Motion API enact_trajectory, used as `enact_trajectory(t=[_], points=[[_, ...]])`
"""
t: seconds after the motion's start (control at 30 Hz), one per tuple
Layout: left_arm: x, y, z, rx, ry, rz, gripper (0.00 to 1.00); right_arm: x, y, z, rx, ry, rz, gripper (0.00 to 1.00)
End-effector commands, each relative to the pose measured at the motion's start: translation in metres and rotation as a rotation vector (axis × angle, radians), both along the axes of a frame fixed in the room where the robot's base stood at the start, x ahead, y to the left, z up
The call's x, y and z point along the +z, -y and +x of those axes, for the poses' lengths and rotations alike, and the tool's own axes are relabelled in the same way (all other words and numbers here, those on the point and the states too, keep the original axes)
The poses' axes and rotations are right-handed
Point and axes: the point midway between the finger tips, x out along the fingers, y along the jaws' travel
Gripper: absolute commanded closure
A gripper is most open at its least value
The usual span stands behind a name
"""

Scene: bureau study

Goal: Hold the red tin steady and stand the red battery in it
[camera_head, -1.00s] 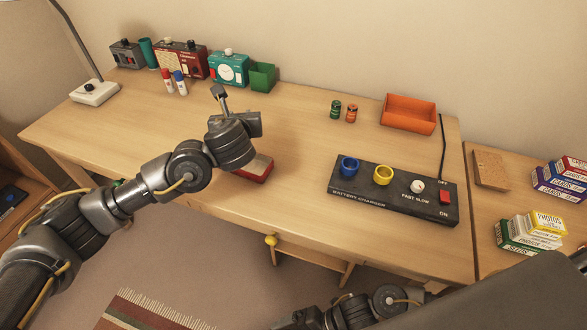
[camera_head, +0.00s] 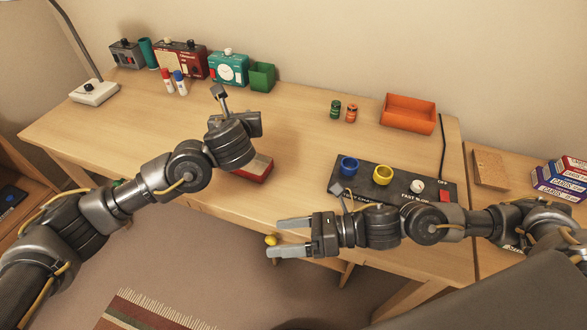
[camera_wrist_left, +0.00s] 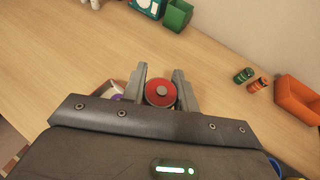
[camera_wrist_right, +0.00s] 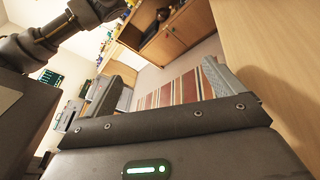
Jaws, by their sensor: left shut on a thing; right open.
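The red battery (camera_wrist_left: 160,92) shows end-on in the left wrist view, a red disc with a grey centre. My left gripper (camera_wrist_left: 160,80) is shut on it, above the desk. In the head view my left wrist hides the battery and fingers. The red tin (camera_head: 262,179) lies on the desk just below my left wrist, which covers part of it; its inside looks pale. A reddish-brown rim at lower left in the left wrist view may be the tin. My right gripper (camera_head: 278,237) is open and empty around the desk's front edge, apart from the tin.
A black battery charger (camera_head: 382,188) with blue and yellow cups stands right, partly behind my right arm. A green box (camera_head: 262,76) is at the back. The middle desk is clear.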

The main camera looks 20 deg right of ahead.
Motion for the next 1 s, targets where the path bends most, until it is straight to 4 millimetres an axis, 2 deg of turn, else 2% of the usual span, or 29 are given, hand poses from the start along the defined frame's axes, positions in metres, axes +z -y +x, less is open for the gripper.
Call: enact_trajectory(t=[0.03, 0.1, 0.17, 0.2, 0.37, 0.5, 0.67, 0.8, 0.83, 1.0], points=[[0.000, 0.000, 0.000, 0.000, 0.000, -0.001, 0.96, 0.027, 0.007, 0.018, -0.030, 0.067, 0.044, 0.06], [0.000, 0.000, 0.000, 0.000, 0.000, -0.001, 0.96, 0.065, 0.018, 0.039, -0.071, 0.158, 0.109, 0.06], [0.000, 0.000, 0.000, 0.000, 0.000, -0.001, 0.96, 0.099, 0.029, 0.054, -0.103, 0.241, 0.164, 0.06], [0.000, 0.000, 0.000, 0.000, 0.000, -0.001, 0.96, 0.121, 0.036, 0.062, -0.122, 0.295, 0.201, 0.06], [0.000, 0.000, 0.000, 0.000, 0.000, -0.001, 0.96, 0.216, 0.071, 0.079, -0.188, 0.532, 0.348, 0.06], [0.000, 0.000, 0.000, 0.000, 0.000, -0.001, 0.96, 0.294, 0.103, 0.074, -0.231, 0.741, 0.470, 0.06], [0.000, 0.000, 0.000, 0.000, 0.000, -0.001, 0.96, 0.364, 0.136, 0.053, -0.259, 0.952, 0.589, 0.06], [0.000, 0.000, 0.000, 0.000, 0.000, -0.001, 0.96, 0.414, 0.162, 0.025, -0.273, 1.125, 0.684, 0.06], [0.000, 0.000, 0.000, 0.000, 0.000, -0.001, 0.96, 0.410, 0.161, 0.031, -0.281, 1.115, 0.671, 0.06], [0.000, -0.001, 0.000, 0.001, 0.000, -0.001, 0.96, 0.349, 0.132, 0.087, -0.328, 0.973, 0.467, 0.06]])
